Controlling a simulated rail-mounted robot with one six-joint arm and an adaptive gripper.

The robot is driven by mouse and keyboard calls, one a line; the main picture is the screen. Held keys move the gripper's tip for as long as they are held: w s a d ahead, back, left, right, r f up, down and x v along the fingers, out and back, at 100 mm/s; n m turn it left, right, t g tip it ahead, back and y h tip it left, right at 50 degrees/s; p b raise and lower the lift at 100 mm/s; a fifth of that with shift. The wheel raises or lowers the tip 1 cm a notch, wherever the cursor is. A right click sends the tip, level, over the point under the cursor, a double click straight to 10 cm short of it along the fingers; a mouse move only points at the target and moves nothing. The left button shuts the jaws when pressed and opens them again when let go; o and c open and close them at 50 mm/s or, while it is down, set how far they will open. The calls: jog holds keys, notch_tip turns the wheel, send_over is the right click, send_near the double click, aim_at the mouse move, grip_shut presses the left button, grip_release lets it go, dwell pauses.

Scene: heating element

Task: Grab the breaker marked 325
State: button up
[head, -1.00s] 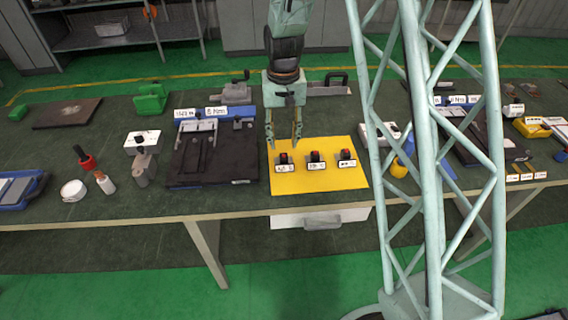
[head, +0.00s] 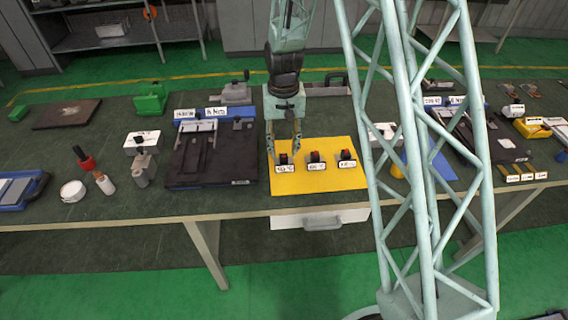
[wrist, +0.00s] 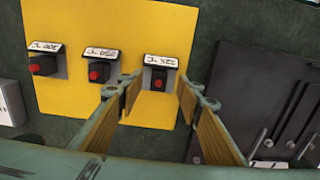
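Three small black breakers with red knobs and white labels stand in a row on a yellow mat (head: 310,183). The left breaker (head: 283,160), middle breaker (head: 316,160) and right breaker (head: 347,159) show in the head view. In the wrist view the order is reversed, with the head view's left breaker (wrist: 158,78) at the right. The labels are too blurred to tell which reads 325. My gripper (head: 284,158) is open and empty over the head view's left breaker. In the wrist view its fingers (wrist: 158,95) lie to either side of that breaker, apart from it.
A black fixture (head: 210,170) with a blue back stands left of the mat. My lattice column hides part of the table right of the mat. A white drawer (head: 320,218) hangs below the table edge. The front strip of the mat is bare.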

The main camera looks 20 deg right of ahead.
aim_at(284, 156)
jog(key=shift+w+d+f, duration=0.1)
jog(key=shift+w+f, duration=0.05)
jog(key=shift+f, duration=2.25)
jog(key=shift+c, duration=0.5)
jog(key=c, duration=0.9)
jog(key=shift+r, duration=0.1)
jog(key=shift+r, duration=1.6)
jog(key=shift+s, duration=0.25)
jog(key=s, duration=0.5)
jog(key=s+r, duration=0.1)
jog(key=s, duration=0.9)
jog(key=shift+s+r, duration=0.3)
